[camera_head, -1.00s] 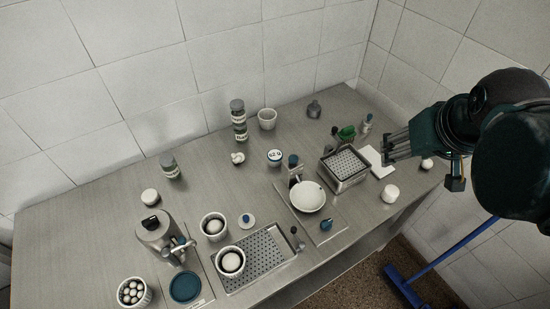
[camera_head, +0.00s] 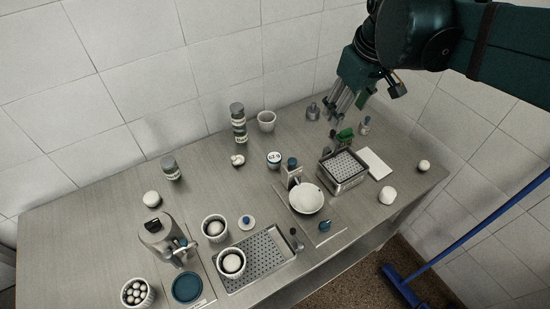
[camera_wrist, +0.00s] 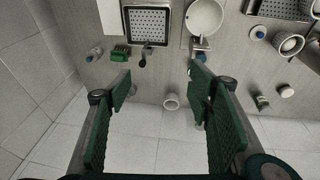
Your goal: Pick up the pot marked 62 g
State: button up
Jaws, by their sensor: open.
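The pot marked 62 g (camera_head: 274,159) is a small white pot with a dark label band, standing upright on the steel counter, left of a blue-capped item. My gripper (camera_head: 345,112) is open and empty, above the back right of the counter, to the right of the pot and apart from it. In the wrist view my gripper (camera_wrist: 160,84) shows two green fingers spread wide. I cannot make out the pot there; the right finger covers part of that area.
Near the pot are a white bowl (camera_head: 306,198), a tall stacked jar (camera_head: 239,124), a white cup (camera_head: 267,121) and a small white knotted item (camera_head: 237,160). A perforated basket (camera_head: 345,167) and a green item (camera_head: 344,135) stand to the right. The tiled wall is close behind.

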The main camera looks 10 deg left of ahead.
jog(key=w+a+f+n+g+p, duration=0.15)
jog(key=w+a+n, duration=0.3)
jog(key=a, duration=0.75)
jog(key=n+g+h, duration=0.1)
jog(key=n, duration=0.1)
send_over(274, 157)
notch_tip(274, 157, down, 24)
jog(key=shift+f+p, duration=0.25)
jog(key=shift+p, duration=0.05)
jog(key=shift+f, duration=0.4)
jog(key=shift+f, duration=1.3)
jog(key=shift+f, duration=0.1)
jog(key=shift+f, duration=2.5)
